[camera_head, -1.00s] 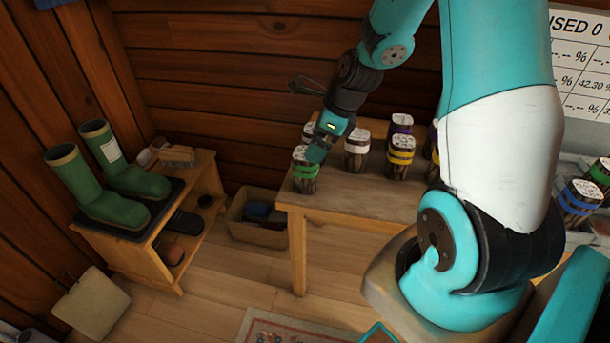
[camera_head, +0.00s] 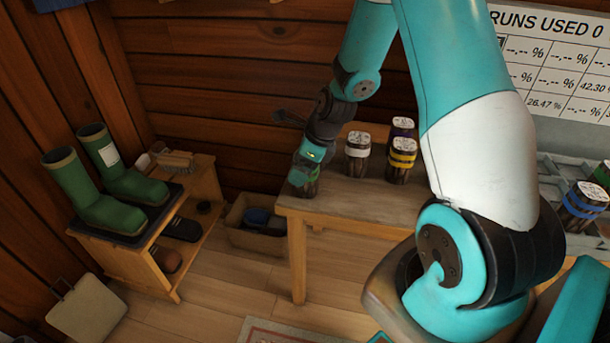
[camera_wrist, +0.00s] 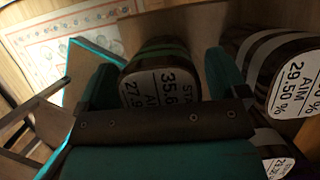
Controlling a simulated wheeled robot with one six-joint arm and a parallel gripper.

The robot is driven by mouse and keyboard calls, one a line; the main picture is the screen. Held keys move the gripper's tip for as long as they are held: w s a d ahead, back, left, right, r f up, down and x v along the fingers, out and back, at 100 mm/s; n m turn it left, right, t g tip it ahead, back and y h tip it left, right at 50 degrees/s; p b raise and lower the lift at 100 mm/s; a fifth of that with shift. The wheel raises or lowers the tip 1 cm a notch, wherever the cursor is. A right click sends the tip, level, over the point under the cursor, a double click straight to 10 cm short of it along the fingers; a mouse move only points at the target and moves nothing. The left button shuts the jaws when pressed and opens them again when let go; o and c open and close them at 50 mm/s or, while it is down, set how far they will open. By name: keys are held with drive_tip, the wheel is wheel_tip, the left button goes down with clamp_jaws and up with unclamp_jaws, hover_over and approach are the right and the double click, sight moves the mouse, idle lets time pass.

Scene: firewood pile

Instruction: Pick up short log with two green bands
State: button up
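The short log with green bands (camera_wrist: 163,48) stands upright at the left end of the wooden table. In the wrist view its labelled top faces the camera, with dark bark and green bands beyond. My gripper (camera_wrist: 165,72) has one teal finger on each side of this log, with a narrow gap showing beside it. In the head view my gripper (camera_head: 304,172) covers most of the log (camera_head: 309,189), and only its lower part shows.
A white-banded log (camera_head: 357,156) stands just to the right, with yellow-banded (camera_head: 401,162) and purple-banded (camera_head: 402,127) logs beyond. A blue-banded log (camera_head: 581,207) is at far right. The table (camera_head: 345,203) has clear space in front. Boots (camera_head: 130,172) stand on a side shelf.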

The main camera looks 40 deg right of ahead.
drive_tip(key=c, duration=1)
drive_tip(key=shift+o, duration=0.2)
drive_tip(key=shift+r, duration=0.15)
